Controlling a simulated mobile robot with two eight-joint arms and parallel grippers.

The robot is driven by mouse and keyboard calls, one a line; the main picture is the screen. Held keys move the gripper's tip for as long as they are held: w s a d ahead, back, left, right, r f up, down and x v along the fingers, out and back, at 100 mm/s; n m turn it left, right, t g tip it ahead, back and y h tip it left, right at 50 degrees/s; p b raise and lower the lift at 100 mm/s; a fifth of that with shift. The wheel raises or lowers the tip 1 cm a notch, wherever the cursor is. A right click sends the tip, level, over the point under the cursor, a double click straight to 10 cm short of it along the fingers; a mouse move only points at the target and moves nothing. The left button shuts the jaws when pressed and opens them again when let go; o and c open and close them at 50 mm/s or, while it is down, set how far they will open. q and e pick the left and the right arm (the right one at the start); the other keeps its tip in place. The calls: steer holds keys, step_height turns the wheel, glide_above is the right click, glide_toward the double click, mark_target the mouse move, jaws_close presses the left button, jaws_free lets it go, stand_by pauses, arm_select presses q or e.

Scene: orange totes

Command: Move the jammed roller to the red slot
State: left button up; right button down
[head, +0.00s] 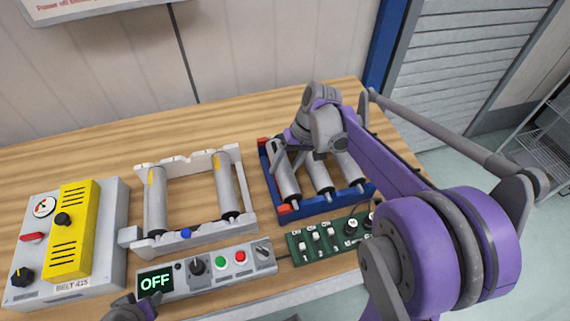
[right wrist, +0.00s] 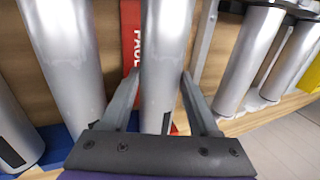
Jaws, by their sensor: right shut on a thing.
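My right gripper (head: 283,149) is shut on a grey roller (head: 286,178) at the left side of the blue tray. In the right wrist view its fingers (right wrist: 156,92) are on both sides of that roller (right wrist: 167,50). The red slot (head: 284,210) shows as red ends at the tray's left. Its red strip with partly hidden lettering (right wrist: 131,35) lies just behind the held roller. Whether the roller rests in the slot or hangs just above it, I cannot tell. My left gripper (head: 130,309) is at the bottom left edge, mostly cut off.
The blue tray (head: 322,206) also holds two rollers. The white frame (head: 193,241) holds a roller at each side, with an empty middle. In front are a control panel (head: 220,279) reading OFF and a green switch panel (head: 327,243). A grey-and-yellow box (head: 75,232) stands left.

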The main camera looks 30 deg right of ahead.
arm_select(q)
steer(key=shift+s+f, duration=0.15)
steer(key=shift+f, duration=0.05)
arm_select(e)
steer(key=shift+f, duration=0.25)
arm_select(q)
steer(key=shift+f, duration=0.1)
arm_select(e)
steer(key=shift+c, duration=0.2)
jaws_free()
arm_select(q)
steer(key=shift+s, duration=0.1)
arm_select(e)
steer(key=shift+s, duration=0.1)
